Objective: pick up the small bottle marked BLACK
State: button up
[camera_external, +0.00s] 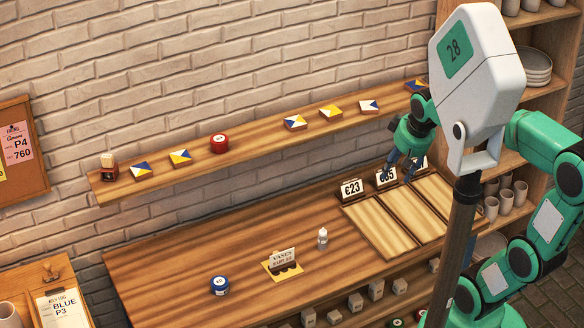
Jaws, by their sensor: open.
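A small white bottle (322,239) stands upright on the wooden table (190,262), right of the table's middle. Its label is too small to read, so I cannot tell if it is marked BLACK. My gripper (399,170) is open and empty, its fingers pointing down near the price cards at the back of the divided wooden tray. It is up and to the right of the bottle, well apart from it.
The divided tray (385,233) with price cards (351,188) takes the table's right part. A wall shelf (252,143) with tiles and a red tin runs above.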

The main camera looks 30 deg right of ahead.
jog(key=w+a+f+g, duration=0.2)
jog(key=w+a+f, duration=0.2)
jog(key=w+f, duration=0.75)
jog(key=g, duration=0.2)
send_over(323, 231)
jog(key=shift+m, duration=0.3)
notch_tip(323, 231, down, 17)
jog(key=shift+w+d+r+b, duration=0.15)
jog(key=shift+r+b, duration=0.05)
jog(key=shift+b, duration=0.1)
jog(key=shift+f+b, duration=0.8)
jog(key=shift+f, duration=3.5)
jog(key=shift+f+b, duration=0.8)
jog(key=shift+f, duration=1.8)
